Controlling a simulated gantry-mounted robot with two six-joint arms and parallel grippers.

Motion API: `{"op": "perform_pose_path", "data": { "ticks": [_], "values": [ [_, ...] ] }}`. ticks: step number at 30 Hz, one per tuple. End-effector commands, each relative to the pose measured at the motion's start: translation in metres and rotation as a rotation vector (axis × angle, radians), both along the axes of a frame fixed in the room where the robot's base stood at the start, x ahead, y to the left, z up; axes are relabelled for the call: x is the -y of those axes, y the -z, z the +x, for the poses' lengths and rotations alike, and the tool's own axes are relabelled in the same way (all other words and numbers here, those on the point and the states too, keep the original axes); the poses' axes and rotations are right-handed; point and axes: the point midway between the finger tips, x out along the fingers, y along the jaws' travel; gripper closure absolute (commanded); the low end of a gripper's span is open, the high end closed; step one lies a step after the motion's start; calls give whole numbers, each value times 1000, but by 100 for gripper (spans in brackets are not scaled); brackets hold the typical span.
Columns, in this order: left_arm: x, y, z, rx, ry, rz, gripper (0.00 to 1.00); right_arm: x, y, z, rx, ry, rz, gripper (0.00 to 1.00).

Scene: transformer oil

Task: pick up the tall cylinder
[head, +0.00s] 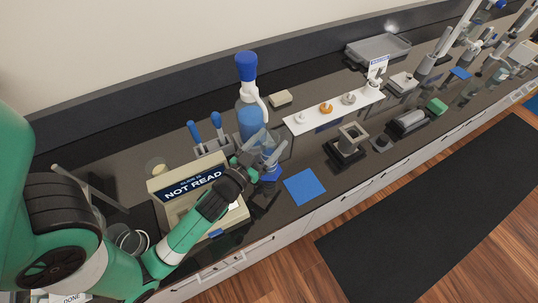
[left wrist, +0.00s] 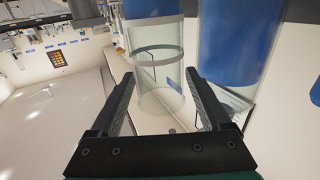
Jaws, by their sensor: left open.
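The tall cylinder (head: 270,158) is clear glass with a blue base (head: 270,174) and stands on the dark counter, partly hidden by my left gripper in the head view. My left gripper (head: 252,152) is open and reaches in from the left beside it. In the left wrist view the clear cylinder (left wrist: 157,72) shows between and beyond the fingertips of my left gripper (left wrist: 160,78), with its blue part at the top of the picture. I cannot tell whether the fingers touch it. My right gripper is not in view.
A large bottle with blue liquid (head: 250,118) and a blue cap stands close behind the cylinder; it also shows in the left wrist view (left wrist: 240,50). A blue mat (head: 304,187) lies bare to the right.

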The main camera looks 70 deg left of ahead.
Motion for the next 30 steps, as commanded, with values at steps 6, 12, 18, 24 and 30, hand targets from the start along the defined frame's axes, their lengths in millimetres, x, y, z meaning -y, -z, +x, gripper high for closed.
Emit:
{"op": "perform_pose_path", "data": {
  "ticks": [6,12,18,24,30],
  "values": [
    [-17,-2,24,0,-1,0,19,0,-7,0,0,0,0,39],
    [-17,-1,25,-1,0,1,19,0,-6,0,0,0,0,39],
    [-16,-1,25,-1,0,1,53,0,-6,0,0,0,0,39],
    [-16,-1,25,-1,0,1,89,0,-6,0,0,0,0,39],
    [-16,-1,25,0,0,0,100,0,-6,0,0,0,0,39]
  ]
}}
